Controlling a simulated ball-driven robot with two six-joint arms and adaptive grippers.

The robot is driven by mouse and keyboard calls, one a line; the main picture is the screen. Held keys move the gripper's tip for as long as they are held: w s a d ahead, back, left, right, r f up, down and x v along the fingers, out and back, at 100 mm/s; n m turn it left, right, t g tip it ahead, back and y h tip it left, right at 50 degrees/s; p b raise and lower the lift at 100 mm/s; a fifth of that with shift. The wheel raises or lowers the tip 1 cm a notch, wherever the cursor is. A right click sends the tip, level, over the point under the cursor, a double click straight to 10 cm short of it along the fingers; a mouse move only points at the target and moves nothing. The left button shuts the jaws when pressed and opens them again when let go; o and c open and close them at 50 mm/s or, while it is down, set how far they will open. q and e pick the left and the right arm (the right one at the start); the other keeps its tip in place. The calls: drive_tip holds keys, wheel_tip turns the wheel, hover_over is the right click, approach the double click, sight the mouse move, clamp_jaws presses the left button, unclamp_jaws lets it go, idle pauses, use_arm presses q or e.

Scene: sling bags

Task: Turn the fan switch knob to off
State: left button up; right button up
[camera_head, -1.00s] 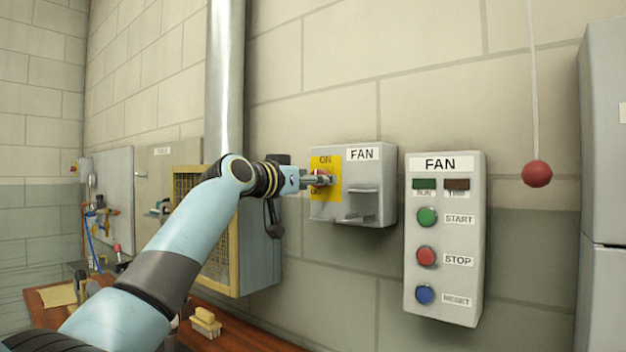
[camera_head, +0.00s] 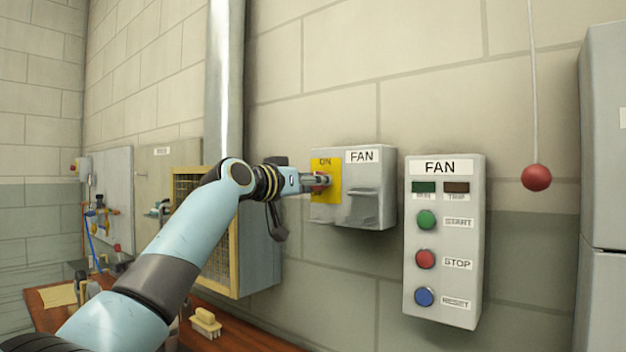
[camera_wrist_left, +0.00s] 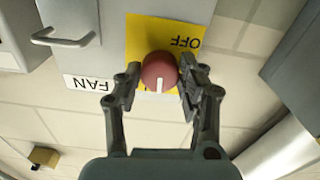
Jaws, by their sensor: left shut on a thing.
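The red fan switch knob (camera_wrist_left: 159,72) sits on a yellow plate (camera_wrist_left: 150,32) on the grey fan switch box (camera_head: 376,207). In the left wrist view the picture is inverted. The knob's white mark points down, away from the OFF label (camera_wrist_left: 184,41) at upper right. My left gripper (camera_wrist_left: 160,82) has one finger on each side of the knob and is shut on it. In the head view my left gripper (camera_head: 316,180) reaches the plate from the left and hides most of the knob. ON shows above it. My right gripper is in neither view.
A fan panel (camera_head: 443,312) with green, red and blue buttons hangs right of the switch box. A red ball (camera_head: 536,177) hangs on a cord farther right. A yellow-framed grey unit (camera_head: 262,262) is behind my left arm. The box has a handle (camera_wrist_left: 62,39) beside the knob.

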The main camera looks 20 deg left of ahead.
use_arm(q)
drive_tip(key=shift+r+n+p, duration=0.1)
drive_tip(key=shift+n+p, duration=5.7)
drive_tip(key=shift+n, duration=2.4)
drive_tip(key=o, duration=1.2)
drive_tip(key=shift+s, duration=0.15)
